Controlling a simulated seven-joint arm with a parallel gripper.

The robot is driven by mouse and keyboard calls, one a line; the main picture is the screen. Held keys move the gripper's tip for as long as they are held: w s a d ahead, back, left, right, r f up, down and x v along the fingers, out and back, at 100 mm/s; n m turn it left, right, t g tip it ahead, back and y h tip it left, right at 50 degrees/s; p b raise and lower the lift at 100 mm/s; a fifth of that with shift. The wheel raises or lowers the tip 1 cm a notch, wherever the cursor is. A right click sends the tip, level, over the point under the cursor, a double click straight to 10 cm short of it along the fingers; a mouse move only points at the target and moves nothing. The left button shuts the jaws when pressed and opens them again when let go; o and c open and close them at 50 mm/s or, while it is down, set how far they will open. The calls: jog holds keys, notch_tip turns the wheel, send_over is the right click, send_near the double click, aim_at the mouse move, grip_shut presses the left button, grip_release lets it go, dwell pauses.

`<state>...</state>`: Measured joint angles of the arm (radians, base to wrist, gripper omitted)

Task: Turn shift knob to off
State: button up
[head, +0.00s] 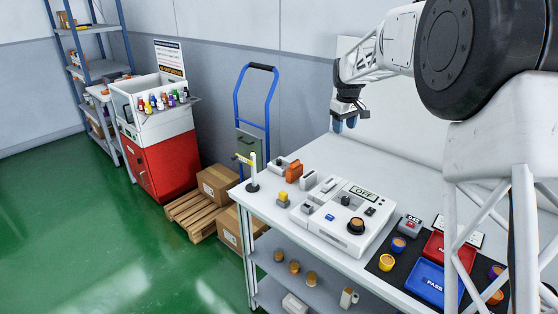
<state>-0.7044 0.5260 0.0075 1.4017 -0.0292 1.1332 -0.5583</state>
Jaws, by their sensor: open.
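A white control console (322,226) sits on the white bench. It carries a round dark knob with a brown top (356,225), a small black knob or lever (346,200) and a panel that appears to read OFF (363,193). I cannot tell which of the two is the shift knob, nor which way either points. My gripper (344,124) hangs above the back of the bench, well above the console and apart from it. Its blue-tipped fingers point down, open, with nothing seen between them.
A grey box with a red button (411,226), a red tray (434,246) and a blue tray (426,281) are on the right. A yellow-topped block (283,197), an orange item (293,171) and a white post (253,171) stand left. The back of the bench is clear.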

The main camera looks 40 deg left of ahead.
jog(key=s+a+f+n, duration=0.1)
jog(key=a+f, duration=0.3)
jog(key=a, duration=0.3)
jog(key=a+f+n, duration=0.1)
jog(key=a+f, duration=0.2)
jog(key=a, duration=0.4)
jog(key=n, duration=0.2)
send_over(279, 160)
jog(key=f, duration=0.7)
jog(key=shift+s+f, duration=0.1)
jog(key=shift+s, duration=0.1)
jog(key=shift+f, duration=0.15)
jog(key=shift+w+f, duration=0.15)
jog(key=shift+f, duration=3.6)
jog(key=c, duration=0.9)
